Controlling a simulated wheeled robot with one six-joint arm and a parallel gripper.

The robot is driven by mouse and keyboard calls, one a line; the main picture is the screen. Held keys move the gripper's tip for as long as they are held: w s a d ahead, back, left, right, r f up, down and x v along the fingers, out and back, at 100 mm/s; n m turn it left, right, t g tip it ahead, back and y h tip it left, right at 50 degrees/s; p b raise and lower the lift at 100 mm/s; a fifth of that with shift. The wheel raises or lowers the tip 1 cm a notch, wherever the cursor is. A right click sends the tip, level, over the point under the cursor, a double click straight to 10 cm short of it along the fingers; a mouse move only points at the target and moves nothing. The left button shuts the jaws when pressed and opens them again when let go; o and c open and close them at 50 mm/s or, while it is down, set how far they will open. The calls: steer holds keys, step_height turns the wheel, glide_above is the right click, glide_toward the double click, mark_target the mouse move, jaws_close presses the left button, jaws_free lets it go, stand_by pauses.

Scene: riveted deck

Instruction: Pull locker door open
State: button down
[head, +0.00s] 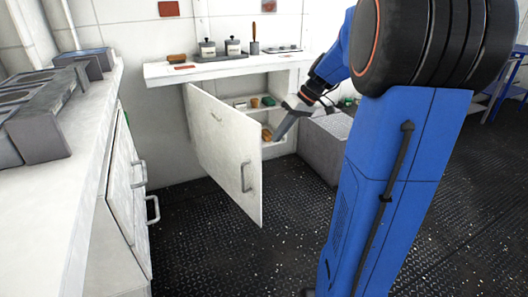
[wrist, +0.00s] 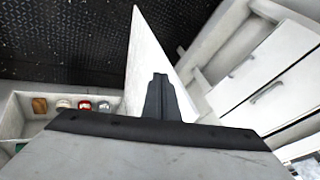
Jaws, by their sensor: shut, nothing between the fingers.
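The white locker door (head: 222,150) stands swung wide open from the locker under the white counter (head: 225,68) in the head view. Its grey bar handle (head: 247,176) is near its free edge. The locker's inside shows small items on shelves (head: 262,104). My gripper (head: 281,133) is shut and empty, at the locker opening to the right of the door. In the wrist view my gripper (wrist: 160,88) points toward the white door (wrist: 150,50), which is seen nearly edge-on. I cannot tell whether the fingers touch the door. The handle is not visible in the wrist view.
A grey box (head: 325,145) stands right of the locker. Canisters (head: 207,47) and other small things stand on the counter. A white cabinet with bar handles (head: 125,190) lines the left. The dark riveted floor (head: 205,245) is clear before the door.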

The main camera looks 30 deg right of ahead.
steer(key=w+d+y, duration=0.1)
steer(key=w+d, duration=0.1)
steer(key=d, duration=0.4)
steer(key=w+a+f, duration=0.2)
steer(key=a+f, duration=0.6)
steer(key=a, duration=0.1)
steer(key=shift+w+a+f+n, duration=0.15)
steer(key=shift+w+n, duration=0.05)
steer(key=shift+n, duration=0.1)
steer(key=shift+a, duration=0.1)
steer(key=a+m+t, duration=0.1)
steer(key=a, duration=1.4)
steer(key=shift+s+a+m+h, duration=0.2)
steer(key=shift+s+m+h, duration=0.1)
steer(key=shift+s, duration=0.1)
steer(key=shift+d, duration=0.1)
